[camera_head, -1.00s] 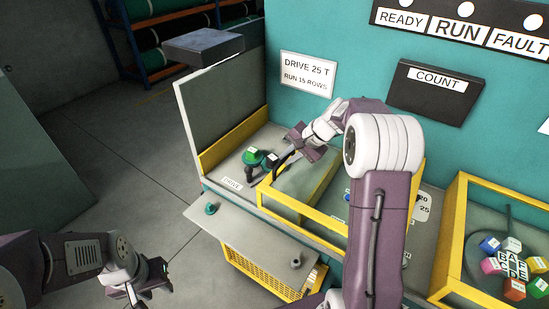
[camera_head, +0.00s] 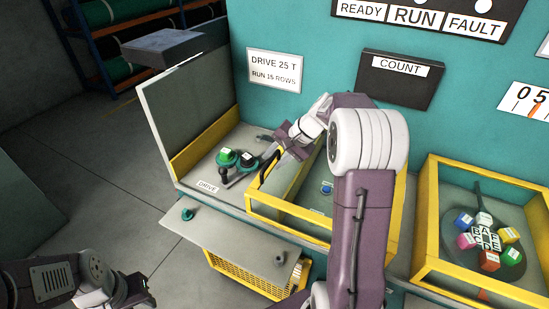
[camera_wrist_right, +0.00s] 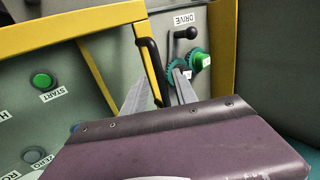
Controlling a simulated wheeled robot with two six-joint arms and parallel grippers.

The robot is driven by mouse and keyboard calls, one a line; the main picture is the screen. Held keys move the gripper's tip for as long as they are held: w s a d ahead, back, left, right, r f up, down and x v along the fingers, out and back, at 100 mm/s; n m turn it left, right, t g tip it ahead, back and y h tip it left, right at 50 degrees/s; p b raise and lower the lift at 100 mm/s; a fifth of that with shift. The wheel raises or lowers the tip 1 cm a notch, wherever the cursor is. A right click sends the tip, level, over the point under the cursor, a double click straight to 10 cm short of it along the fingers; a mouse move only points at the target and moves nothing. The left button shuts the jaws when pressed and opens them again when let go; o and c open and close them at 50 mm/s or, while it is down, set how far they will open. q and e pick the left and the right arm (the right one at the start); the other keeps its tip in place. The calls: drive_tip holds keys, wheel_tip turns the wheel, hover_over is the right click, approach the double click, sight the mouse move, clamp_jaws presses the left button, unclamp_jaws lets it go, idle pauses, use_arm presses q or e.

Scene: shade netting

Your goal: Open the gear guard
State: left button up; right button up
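The gear guard (camera_head: 292,211) is a yellow-framed cover with a black handle (camera_head: 264,168) on its left side. It stands to the right of the green gears (camera_head: 227,157), which show uncovered above the DRIVE label. In the right wrist view the handle (camera_wrist_right: 152,70) passes between my spread fingers. My right gripper (camera_head: 270,160) is at the handle; its fingers (camera_wrist_right: 158,85) look apart, with gaps beside the handle, and contact is unclear. My left gripper (camera_head: 140,290) is low at the left, far from the guard, and its fingers are too small to judge.
A grey panel (camera_head: 180,105) stands upright left of the gears. A shelf (camera_head: 215,222) with a small green knob (camera_head: 187,214) juts out in front. Another yellow-framed bay (camera_head: 425,220) with coloured blocks is at the right. A START button (camera_wrist_right: 41,79) lies beside the guard.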

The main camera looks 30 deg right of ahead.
drive_tip(key=shift+r, duration=0.1)
drive_tip(key=v, duration=0.9)
drive_tip(key=s+a+f+n+g, duration=0.2)
drive_tip(key=a+f, duration=0.1)
drive_tip(key=a, duration=0.4)
drive_tip(key=s+a+f+n+g, duration=0.1)
drive_tip(key=s+a+f+n, duration=0.15)
drive_tip(key=a, duration=0.45)
drive_tip(key=s+d+f+n+g+h, duration=0.1)
drive_tip(key=s+f+n+h, duration=0.2)
drive_tip(key=s+f, duration=0.9)
drive_tip(key=shift+s+d+f+n+h, duration=0.25)
drive_tip(key=shift+s+f+n+h, duration=0.15)
drive_tip(key=shift+n, duration=0.95)
